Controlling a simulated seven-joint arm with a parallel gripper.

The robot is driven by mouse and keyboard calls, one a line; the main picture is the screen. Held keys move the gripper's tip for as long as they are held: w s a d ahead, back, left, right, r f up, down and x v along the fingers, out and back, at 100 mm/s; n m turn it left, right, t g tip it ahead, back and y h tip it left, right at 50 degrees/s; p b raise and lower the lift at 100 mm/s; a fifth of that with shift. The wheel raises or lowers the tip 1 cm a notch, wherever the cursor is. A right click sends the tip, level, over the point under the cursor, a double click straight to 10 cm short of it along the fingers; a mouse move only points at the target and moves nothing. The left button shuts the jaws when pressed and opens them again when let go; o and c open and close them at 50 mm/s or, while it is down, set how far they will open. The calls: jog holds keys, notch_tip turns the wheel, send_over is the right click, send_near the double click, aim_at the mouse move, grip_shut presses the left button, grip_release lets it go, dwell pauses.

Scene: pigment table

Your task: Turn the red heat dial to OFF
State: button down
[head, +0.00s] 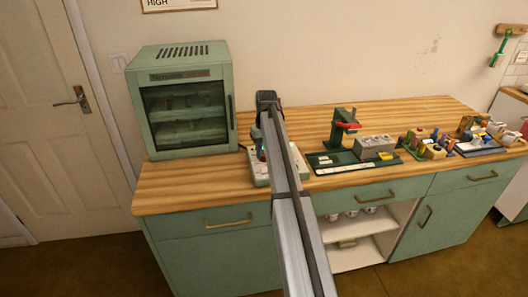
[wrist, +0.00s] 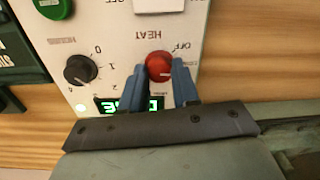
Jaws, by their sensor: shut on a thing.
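The red heat dial (wrist: 159,66) sits on a white control panel (wrist: 130,40), which shows upside down in the wrist view. "HEAT" is printed beside the dial and "OFF" near its upper right. My gripper (wrist: 167,82) is shut on the dial, one blue finger on each side. I cannot make out which mark the dial points at. In the head view the panel (head: 260,181) stands on the wooden worktop, largely hidden by my arm.
A black dial (wrist: 81,70) marked "HOURS", a green button (wrist: 54,7) and a lit green display (wrist: 128,105) are close by. A green glass-doored cabinet (head: 187,113) stands left of the panel. A dark green tray (head: 330,160) with a tool stands to its right.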

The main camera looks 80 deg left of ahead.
jog(key=n, duration=0.5)
jog(key=shift+n, duration=0.3)
jog(key=n, duration=0.5)
dwell(0.4)
jog(key=c, duration=0.8)
grip_release()
jog(key=shift+r, duration=0.1)
jog(key=r, duration=1.3)
jog(key=shift+w+a+r, duration=0.1)
jog(key=shift+a+r, duration=0.2)
jog(key=shift+r, duration=0.05)
jog(key=shift+d+f, duration=0.1)
